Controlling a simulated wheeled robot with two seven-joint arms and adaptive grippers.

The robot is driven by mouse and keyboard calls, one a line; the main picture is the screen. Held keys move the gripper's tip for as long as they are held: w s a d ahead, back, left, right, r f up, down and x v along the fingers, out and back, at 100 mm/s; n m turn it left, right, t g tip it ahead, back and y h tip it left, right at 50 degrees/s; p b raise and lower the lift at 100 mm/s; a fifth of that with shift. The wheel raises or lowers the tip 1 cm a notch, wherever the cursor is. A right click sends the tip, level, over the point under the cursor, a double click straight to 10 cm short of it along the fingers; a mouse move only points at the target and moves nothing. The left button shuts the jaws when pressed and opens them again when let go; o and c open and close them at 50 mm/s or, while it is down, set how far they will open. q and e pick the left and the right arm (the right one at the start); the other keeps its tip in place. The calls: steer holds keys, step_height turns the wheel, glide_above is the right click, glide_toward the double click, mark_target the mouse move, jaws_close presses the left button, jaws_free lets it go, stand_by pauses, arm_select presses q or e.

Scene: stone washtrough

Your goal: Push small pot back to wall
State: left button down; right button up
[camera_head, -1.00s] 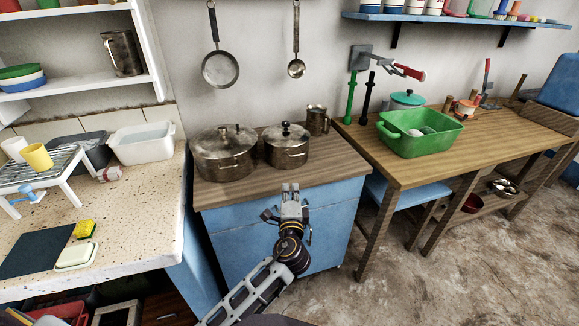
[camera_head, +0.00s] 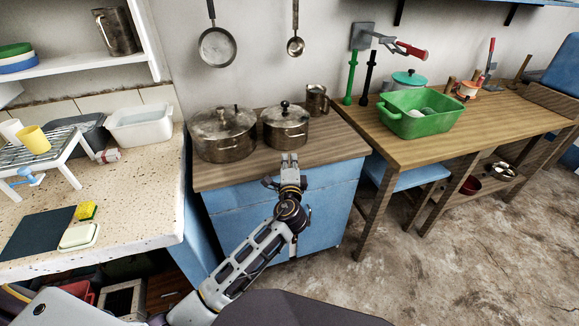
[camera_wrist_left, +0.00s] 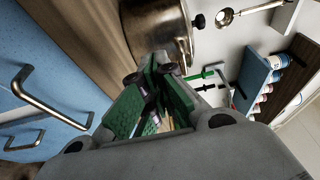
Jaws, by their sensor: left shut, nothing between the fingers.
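The small pot (camera_head: 286,127), brown metal with a lid and dark knob, stands upright on the wooden top of the blue cabinet. It stands to the right of a larger lidded pot (camera_head: 223,133). My left gripper (camera_head: 289,158) is shut and empty, just in front of the small pot at the counter's front part. In the left wrist view the green-padded fingers (camera_wrist_left: 150,100) are closed, with a pot body (camera_wrist_left: 155,28) close beyond them. I cannot tell whether the fingertips touch it. My right gripper is not in view.
A metal mug (camera_head: 316,100) stands behind and right of the small pot. The wall (camera_head: 262,62) is behind, with a hanging pan (camera_head: 217,47) and ladle (camera_head: 295,45). A green basin (camera_head: 420,114) is on the table at right. The wooden top (camera_head: 333,145) is bare at front right.

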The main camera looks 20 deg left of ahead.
mark_target(289, 139)
arm_select(q)
steer(key=x, duration=0.6)
steer(key=shift+b+x, duration=0.35)
steer(key=shift+x, duration=1)
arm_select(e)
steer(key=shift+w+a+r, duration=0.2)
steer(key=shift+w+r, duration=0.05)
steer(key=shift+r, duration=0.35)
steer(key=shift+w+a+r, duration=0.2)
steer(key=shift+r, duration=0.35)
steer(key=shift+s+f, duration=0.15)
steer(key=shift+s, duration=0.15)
arm_select(q)
steer(key=shift+w+a, duration=0.1)
steer(key=shift+w, duration=0.05)
